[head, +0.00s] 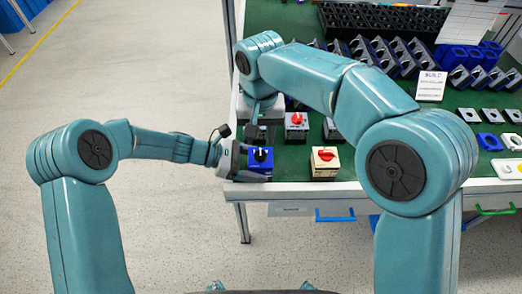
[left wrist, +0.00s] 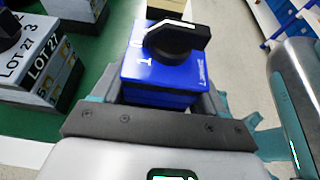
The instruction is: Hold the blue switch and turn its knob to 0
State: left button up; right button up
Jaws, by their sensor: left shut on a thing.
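The blue switch (head: 261,158) is at the table's front left corner and has a black knob with a white line. My left gripper (head: 246,164) is shut on its blue body. In the left wrist view the blue switch (left wrist: 158,76) sits between the fingers, its black knob (left wrist: 176,40) on top. A white 1 shows left of the knob; another mark beside it is partly hidden. The knob's handle extends rightward in that view. My right gripper (head: 262,112) hangs behind the blue switch, apart from it; its jaw opening is unclear.
Several dark switches (head: 395,55) fill the back.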

pick_arm(q)
jog(key=o, duration=1.1)
jog(key=v, duration=1.2)
